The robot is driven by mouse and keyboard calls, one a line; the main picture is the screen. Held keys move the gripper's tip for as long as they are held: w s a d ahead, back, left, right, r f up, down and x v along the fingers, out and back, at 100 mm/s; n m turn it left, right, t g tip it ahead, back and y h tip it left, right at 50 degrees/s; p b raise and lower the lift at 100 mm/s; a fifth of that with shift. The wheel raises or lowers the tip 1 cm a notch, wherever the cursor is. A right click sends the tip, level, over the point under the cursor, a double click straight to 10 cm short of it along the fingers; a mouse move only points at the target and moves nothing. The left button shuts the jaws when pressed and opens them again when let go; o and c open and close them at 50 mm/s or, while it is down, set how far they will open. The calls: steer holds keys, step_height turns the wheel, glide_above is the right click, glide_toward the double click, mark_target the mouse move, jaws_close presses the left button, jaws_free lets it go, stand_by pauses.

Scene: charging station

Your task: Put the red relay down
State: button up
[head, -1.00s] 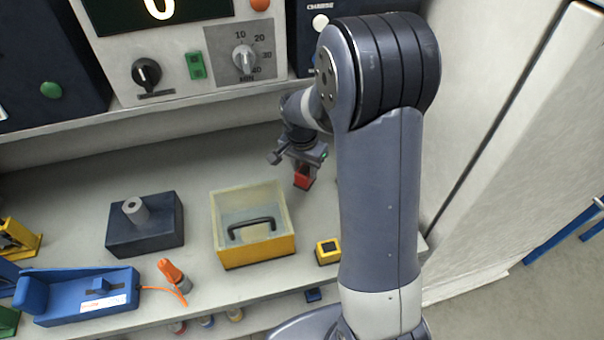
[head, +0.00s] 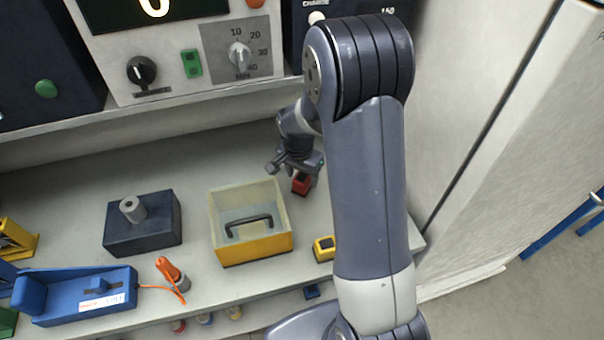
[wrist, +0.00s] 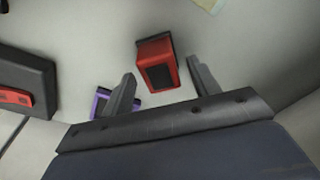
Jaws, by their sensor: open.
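The red relay (head: 301,185) is at the back right of the grey worktop, right of the yellow-edged tray, and appears to rest on the surface. My gripper (head: 297,169) is just above it in the head view and partly hides its top. In the wrist view the red relay (wrist: 157,62), with a dark face, lies between and slightly beyond the fingertips of my gripper (wrist: 160,70). The fingers are spread, with a visible gap on each side of the relay. My gripper is open and holds nothing.
The yellow-edged tray (head: 256,249) with a black handle is left of the relay. A small yellow block (head: 324,249) stands in front. A dark block with a grey peg (head: 143,236) is farther left. In the wrist view, a purple item (wrist: 101,103) lies by the left finger.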

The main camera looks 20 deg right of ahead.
mark_target(299, 181)
steer(key=shift+r, duration=0.1)
step_height(299, 181, up, 12)
steer(key=s+a, duration=0.1)
stand_by(0.5)
